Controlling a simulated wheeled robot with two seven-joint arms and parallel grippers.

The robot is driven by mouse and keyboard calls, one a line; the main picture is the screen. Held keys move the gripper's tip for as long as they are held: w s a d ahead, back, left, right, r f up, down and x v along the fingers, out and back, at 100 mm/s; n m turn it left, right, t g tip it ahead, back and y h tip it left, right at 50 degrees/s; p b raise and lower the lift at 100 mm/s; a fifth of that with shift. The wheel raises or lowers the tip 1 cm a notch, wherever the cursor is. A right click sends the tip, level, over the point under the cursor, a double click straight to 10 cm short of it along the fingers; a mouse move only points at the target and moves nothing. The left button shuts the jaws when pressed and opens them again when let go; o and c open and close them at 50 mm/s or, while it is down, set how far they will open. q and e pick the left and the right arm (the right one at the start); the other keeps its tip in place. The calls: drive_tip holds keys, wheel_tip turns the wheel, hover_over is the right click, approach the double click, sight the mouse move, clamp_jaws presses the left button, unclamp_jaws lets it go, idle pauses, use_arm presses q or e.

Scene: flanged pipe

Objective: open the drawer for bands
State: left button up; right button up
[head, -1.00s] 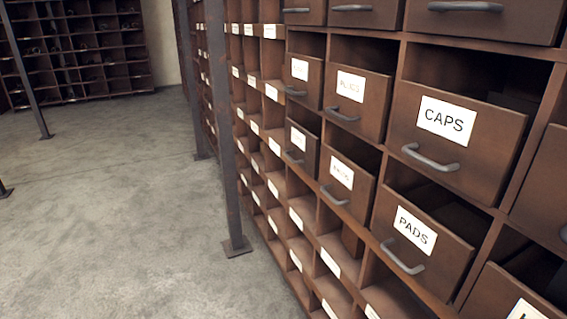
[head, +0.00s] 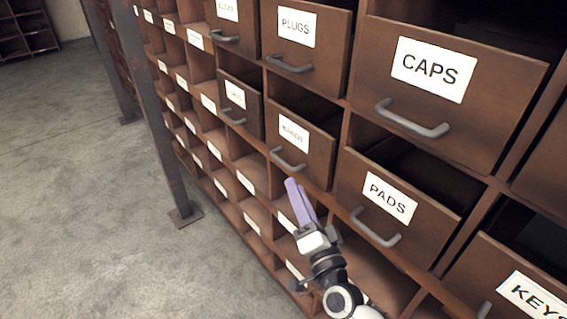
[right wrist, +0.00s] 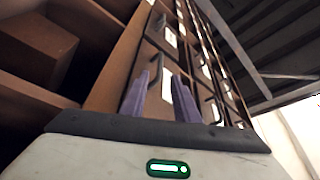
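The drawer with the label that appears to read BANDS (head: 305,150) is in the middle of the head view, left of the PADS drawer and below the PLUGS drawer. It is a brown box front with a grey bar handle (head: 287,160) under its white label. My right gripper (head: 298,198), with purple fingers, is below and close to that handle, apart from it as far as I can see. In the right wrist view its two fingers (right wrist: 160,97) stand apart with nothing between them. Drawer fronts with handles rise beyond them. My left gripper is in neither view.
The CAPS drawer (head: 450,90), PADS drawer (head: 390,205), PLUGS drawer (head: 305,45) and KEYS drawer (head: 510,285) surround it. Open cubbyholes fill the lower rack. A dark metal post (head: 160,120) stands to the left. The grey floor (head: 75,200) beyond it is clear.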

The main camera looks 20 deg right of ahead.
sight(284, 163)
drive_tip(key=x, duration=0.9)
drive_tip(key=shift+w, duration=0.25)
clamp_jaws()
